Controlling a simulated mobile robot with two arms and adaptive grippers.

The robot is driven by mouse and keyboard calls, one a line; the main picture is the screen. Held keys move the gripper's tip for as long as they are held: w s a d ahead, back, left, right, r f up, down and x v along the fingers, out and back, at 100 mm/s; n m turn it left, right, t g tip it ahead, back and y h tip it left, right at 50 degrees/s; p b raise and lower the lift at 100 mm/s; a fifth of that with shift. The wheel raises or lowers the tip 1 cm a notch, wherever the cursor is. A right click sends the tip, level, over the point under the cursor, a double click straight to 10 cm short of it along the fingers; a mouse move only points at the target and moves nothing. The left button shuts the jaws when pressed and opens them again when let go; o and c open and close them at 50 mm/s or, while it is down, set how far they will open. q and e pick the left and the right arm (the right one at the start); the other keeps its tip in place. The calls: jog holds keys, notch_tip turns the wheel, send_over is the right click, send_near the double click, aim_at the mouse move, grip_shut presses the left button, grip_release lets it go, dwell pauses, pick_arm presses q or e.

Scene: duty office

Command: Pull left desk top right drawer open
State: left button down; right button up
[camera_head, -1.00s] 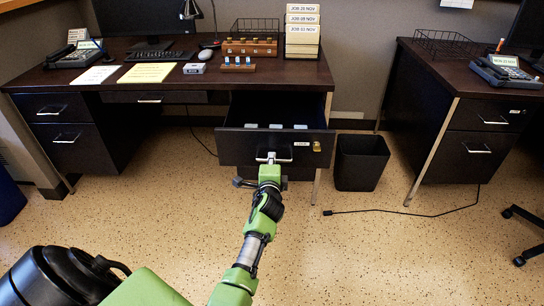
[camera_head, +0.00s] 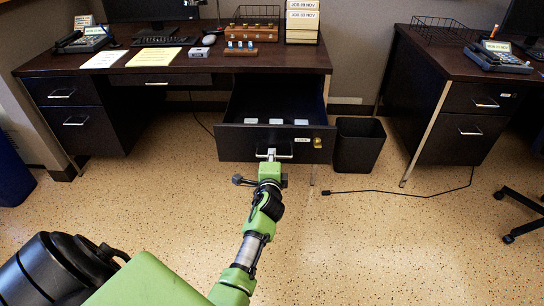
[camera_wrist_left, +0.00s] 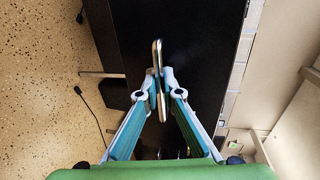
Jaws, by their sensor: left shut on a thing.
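The left desk (camera_head: 230,63) has its top right drawer (camera_head: 234,143) pulled out, with its inside and several small pale items (camera_head: 276,121) showing. The drawer front has a metal bar handle (camera_head: 285,153), a label and a brass lock (camera_head: 317,143). My left gripper (camera_head: 270,157) is shut on the handle. In the left wrist view, the fingers of the gripper (camera_wrist_left: 160,92) close on the handle (camera_wrist_left: 157,60) from both sides, against the dark drawer front (camera_wrist_left: 200,40). My right gripper is not in view.
A black waste bin (camera_head: 358,145) stands just right of the open drawer. A second desk (camera_head: 465,95) is at the right, with a cable (camera_head: 400,193) on the floor before it. A chair base (camera_head: 518,213) is at the far right. The floor in front is mostly clear.

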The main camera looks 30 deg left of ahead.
pick_arm(q)
jog(key=c, duration=2.5)
grip_release()
jog(key=shift+a, duration=0.1)
jog(key=v, duration=0.7)
jog(key=shift+s, duration=0.3)
